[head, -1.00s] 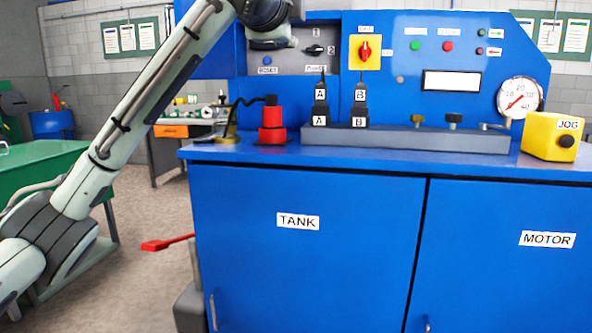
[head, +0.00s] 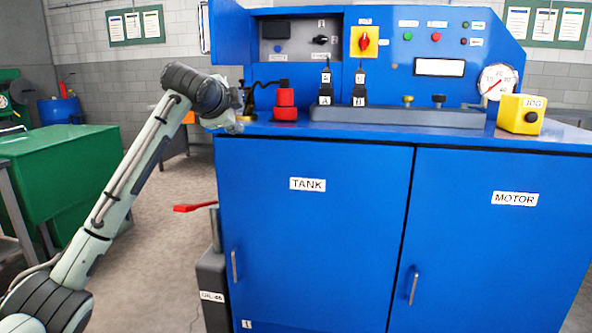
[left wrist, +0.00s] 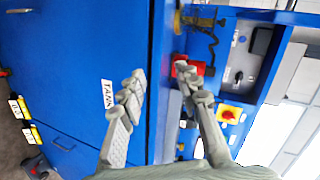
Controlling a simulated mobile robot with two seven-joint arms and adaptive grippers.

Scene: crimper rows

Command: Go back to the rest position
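My left gripper (head: 236,122) is at the left front corner of the blue machine's worktop (head: 375,134), its fingers small and partly hidden by the wrist in the head view. In the left wrist view its two fingers (left wrist: 160,82) are spread apart with nothing between them. My right gripper is in neither view.
A red-handled lever (head: 195,208) juts out left of the cabinet.

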